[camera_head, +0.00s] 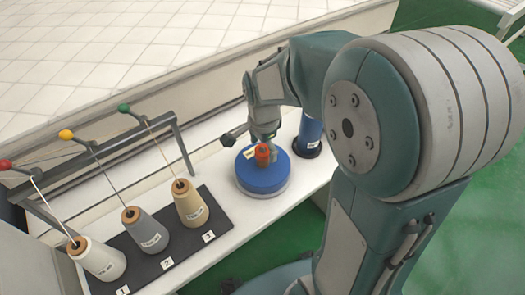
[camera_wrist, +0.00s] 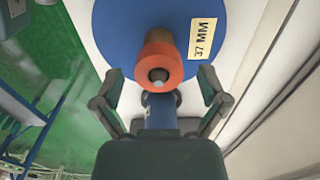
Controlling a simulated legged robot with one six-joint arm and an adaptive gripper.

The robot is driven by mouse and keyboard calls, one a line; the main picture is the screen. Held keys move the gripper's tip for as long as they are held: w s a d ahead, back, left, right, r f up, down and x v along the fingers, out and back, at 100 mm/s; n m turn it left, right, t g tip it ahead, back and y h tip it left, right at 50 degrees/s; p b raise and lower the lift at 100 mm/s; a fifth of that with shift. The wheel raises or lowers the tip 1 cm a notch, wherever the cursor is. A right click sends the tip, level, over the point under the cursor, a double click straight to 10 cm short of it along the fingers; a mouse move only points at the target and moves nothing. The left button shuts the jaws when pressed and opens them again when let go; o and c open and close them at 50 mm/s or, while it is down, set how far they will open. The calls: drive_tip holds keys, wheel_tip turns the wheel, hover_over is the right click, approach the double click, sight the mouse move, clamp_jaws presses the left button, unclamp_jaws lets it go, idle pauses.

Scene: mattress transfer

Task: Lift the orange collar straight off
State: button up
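The orange collar (camera_head: 262,156) sits on top of the round blue stand (camera_head: 258,182) on the white bench. In the wrist view the collar (camera_wrist: 160,70) is a thick ring around a pale-tipped post, with a brownish part showing behind it. The blue disc (camera_wrist: 120,30) bears a label (camera_wrist: 203,37) reading "37 MM". My gripper (camera_head: 262,135) is right over the collar in the head view. In the wrist view my gripper (camera_wrist: 160,76) has its two fingers spread wide, one on each side of the collar, apart from it.
A blue cylinder (camera_head: 310,130) stands just right of the stand. Left of it, white (camera_head: 100,260), grey (camera_head: 147,232) and tan (camera_head: 191,206) thread cones stand on a black mat, with a grey thread frame (camera_head: 183,145) behind them.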

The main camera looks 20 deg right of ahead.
drive_tip(key=c, duration=1.1)
drive_tip(key=shift+o, duration=0.2)
drive_tip(key=shift+r, duration=0.1)
drive_tip(key=shift+r, duration=0.25)
wheel_tip(320, 180, up, 2)
drive_tip(key=shift+r, duration=0.15)
drive_tip(key=s+a+r, duration=0.7)
drive_tip(key=a+r, duration=0.3)
drive_tip(key=a, duration=0.1)
drive_tip(key=shift+s+a, duration=0.4)
